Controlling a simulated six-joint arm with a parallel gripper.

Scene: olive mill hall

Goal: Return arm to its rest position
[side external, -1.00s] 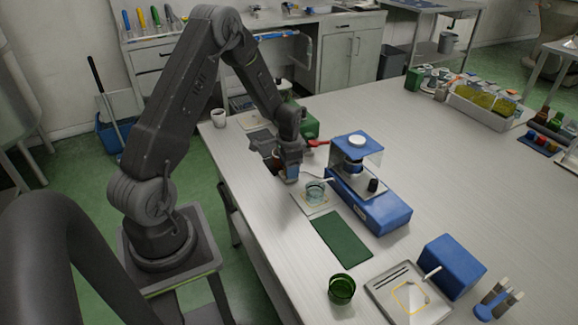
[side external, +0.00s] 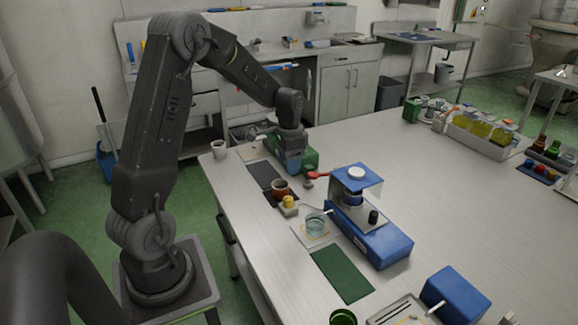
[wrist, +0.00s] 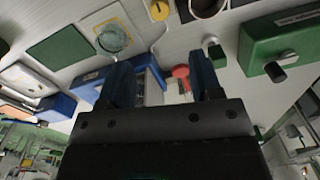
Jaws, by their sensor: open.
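My gripper (side external: 293,166) hangs from the bent arm above the bench, fingers pointing down. In the side view it overlaps the green box (side external: 311,158) behind it. In the wrist view my gripper (wrist: 162,72) shows two blue fingers spread apart with nothing between them. A brown cup (side external: 280,187) and a small yellow-topped piece (side external: 288,202) stand on the bench below and in front of it. They also show at the top of the wrist view, the yellow piece (wrist: 159,10) beside the cup (wrist: 206,7). My fingers touch neither.
A glass beaker (side external: 315,223) stands on a pale pad. Beside it is a blue device (side external: 385,243) with a raised top. A green mat (side external: 342,275), a blue box (side external: 455,292) and a white mug (side external: 218,150) are on the bench. The bench's right middle is clear.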

